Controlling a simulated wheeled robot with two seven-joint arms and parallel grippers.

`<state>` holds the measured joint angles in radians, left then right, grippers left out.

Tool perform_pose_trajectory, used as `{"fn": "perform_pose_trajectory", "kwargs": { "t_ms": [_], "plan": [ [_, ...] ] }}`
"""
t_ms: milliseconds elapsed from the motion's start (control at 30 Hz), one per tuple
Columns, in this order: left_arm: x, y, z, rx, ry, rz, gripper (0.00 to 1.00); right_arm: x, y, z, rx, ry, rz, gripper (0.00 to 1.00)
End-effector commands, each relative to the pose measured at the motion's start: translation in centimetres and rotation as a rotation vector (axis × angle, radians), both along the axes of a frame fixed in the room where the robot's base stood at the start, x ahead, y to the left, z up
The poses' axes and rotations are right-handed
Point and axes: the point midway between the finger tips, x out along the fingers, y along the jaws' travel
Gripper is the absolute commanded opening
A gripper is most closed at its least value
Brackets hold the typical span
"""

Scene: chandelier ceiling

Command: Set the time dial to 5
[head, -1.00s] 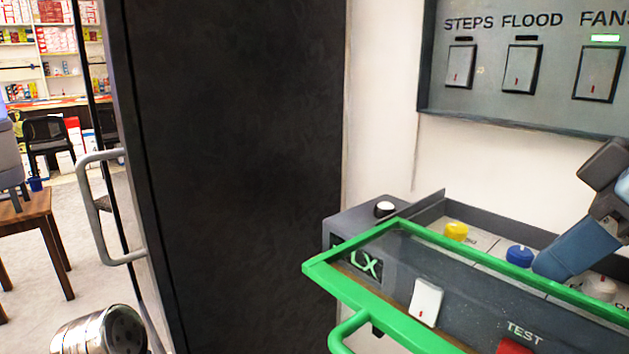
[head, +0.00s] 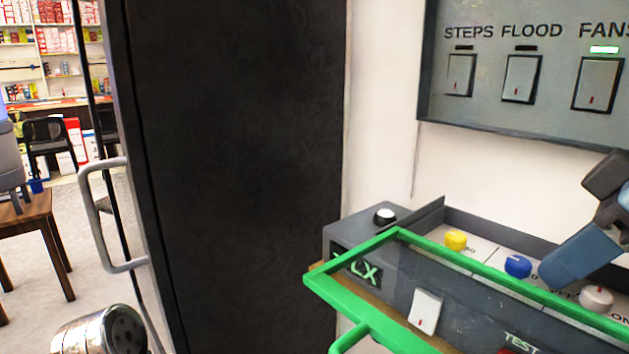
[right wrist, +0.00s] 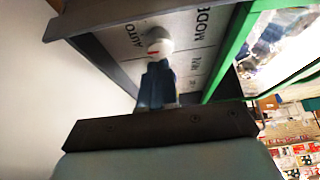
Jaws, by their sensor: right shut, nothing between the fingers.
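A control panel (head: 480,250) carries a yellow knob (head: 456,240), a blue knob (head: 517,265) and a pale knob (head: 597,297). I cannot tell which is the time dial, as the labels are partly hidden or too small. My right gripper (head: 550,280) is shut and empty, its tip just right of the blue knob and above the panel. In the right wrist view my right gripper (right wrist: 157,98) points at a whitish knob (right wrist: 158,46) with a red mark, near the words AUTO and MODE. I cannot tell whether they touch. My left gripper is not in view.
A green-framed clear cover (head: 350,300) with a green handle stands in front of the knobs. A white rocker switch (head: 425,312) and the word TEST are on the front. A wall panel (head: 520,60) with switches hangs above. A dark door (head: 230,150) stands to the left.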

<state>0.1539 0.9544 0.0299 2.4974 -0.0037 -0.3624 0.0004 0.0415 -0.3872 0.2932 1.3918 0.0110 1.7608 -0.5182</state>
Motion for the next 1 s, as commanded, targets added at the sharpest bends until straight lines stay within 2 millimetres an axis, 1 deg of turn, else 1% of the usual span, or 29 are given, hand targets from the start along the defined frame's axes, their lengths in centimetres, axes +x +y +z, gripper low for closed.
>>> {"fn": "perform_pose_trajectory", "kwargs": {
  "t_ms": [167, 367, 400, 500, 667, 1000],
  "plan": [
    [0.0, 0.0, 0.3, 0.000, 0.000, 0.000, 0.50, -0.4, -0.4, 0.2, -0.001, 0.001, 0.000, 0.00],
    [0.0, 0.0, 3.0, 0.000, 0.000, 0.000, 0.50, -0.4, -0.4, 3.0, 0.000, 0.000, 0.001, 0.00],
    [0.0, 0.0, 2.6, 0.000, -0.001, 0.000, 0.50, -0.3, -0.4, 3.2, 0.000, -0.001, 0.002, 0.00],
    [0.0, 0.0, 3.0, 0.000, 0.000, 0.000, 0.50, -0.3, -0.4, 4.5, 0.001, -0.001, 0.000, 0.00],
    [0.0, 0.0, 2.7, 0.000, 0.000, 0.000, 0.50, -0.3, -0.4, 5.8, 0.001, -0.001, 0.000, 0.00],
    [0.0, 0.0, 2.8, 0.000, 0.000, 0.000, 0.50, -0.1, -0.5, 6.1, 0.001, 0.001, -0.004, 0.00]
  ]
}}
